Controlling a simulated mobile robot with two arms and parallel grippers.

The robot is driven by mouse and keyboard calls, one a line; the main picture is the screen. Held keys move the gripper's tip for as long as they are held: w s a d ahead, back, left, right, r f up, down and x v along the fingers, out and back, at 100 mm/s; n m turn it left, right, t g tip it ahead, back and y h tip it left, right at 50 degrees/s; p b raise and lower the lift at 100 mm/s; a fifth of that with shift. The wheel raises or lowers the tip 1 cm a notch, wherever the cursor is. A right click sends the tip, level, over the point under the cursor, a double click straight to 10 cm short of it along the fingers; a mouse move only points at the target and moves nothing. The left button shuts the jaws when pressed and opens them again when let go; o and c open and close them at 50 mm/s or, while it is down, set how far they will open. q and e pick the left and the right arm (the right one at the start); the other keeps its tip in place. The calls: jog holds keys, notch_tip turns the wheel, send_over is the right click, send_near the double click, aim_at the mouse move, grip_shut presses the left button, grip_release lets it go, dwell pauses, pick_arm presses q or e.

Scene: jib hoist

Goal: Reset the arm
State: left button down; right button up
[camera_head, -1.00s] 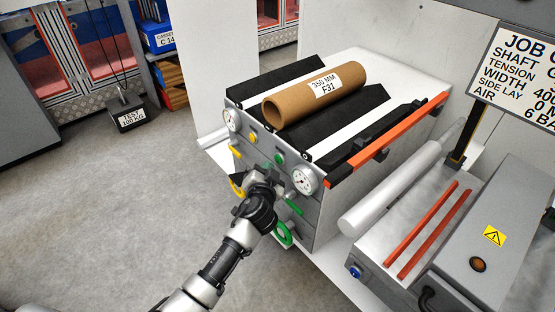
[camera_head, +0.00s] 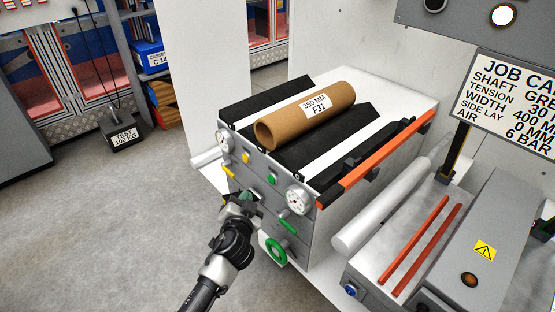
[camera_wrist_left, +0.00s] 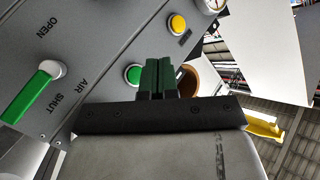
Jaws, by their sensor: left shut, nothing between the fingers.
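My left gripper (camera_head: 243,198) is in front of the grey control panel (camera_head: 262,208) of the machine. In the left wrist view its green fingers (camera_wrist_left: 157,76) are together with nothing between them. They appear in front of the panel, near a green button (camera_wrist_left: 133,74); I cannot tell whether they touch it. A green lever (camera_wrist_left: 33,92) slants between the words OPEN and AIR SHUT. This lever (camera_head: 288,224) also shows in the head view, right of the gripper. A green handwheel (camera_head: 276,251) is below it. My right gripper is not in view.
A brown core (camera_head: 320,118) lies on top of the machine. Gauges (camera_head: 297,200) and a yellow button (camera_wrist_left: 177,23) are on the panel. An orange bar (camera_head: 378,157) runs along the machine's right edge. A 100 kg test weight (camera_head: 125,136) stands on the open floor at left.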

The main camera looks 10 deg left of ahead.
pick_arm(q)
jog(key=s+a+f+g+p, duration=0.1)
jog(key=s+f+g, duration=0.3)
jog(key=f, duration=0.5)
jog(key=s+f+g+h+p, duration=0.1)
jog(key=s+f, duration=0.6)
jog(key=f, duration=0.2)
jog(key=s+a+f+g+p, duration=0.1)
jog(key=s+f+g, duration=0.3)
jog(key=f, duration=0.5)
jog(key=s+a+f+n+g, duration=0.1)
jog(key=s+f, duration=0.3)
jog(key=s, duration=0.7)
jog(key=s+a+f+n+g+p, duration=0.1)
jog(key=s+f+g, duration=0.2)
jog(key=s, duration=0.9)
jog(key=s+a+f+n+g+h, duration=0.1)
jog(key=s+f+g, duration=0.1)
jog(key=s+f, duration=0.4)
jog(key=s, duration=0.5)
jog(key=shift+s+a+f+n+p, duration=0.15)
jog(key=shift+s+n+p, duration=0.15)
jog(key=shift+s+p, duration=0.05)
jog(key=shift+w, duration=0.1)
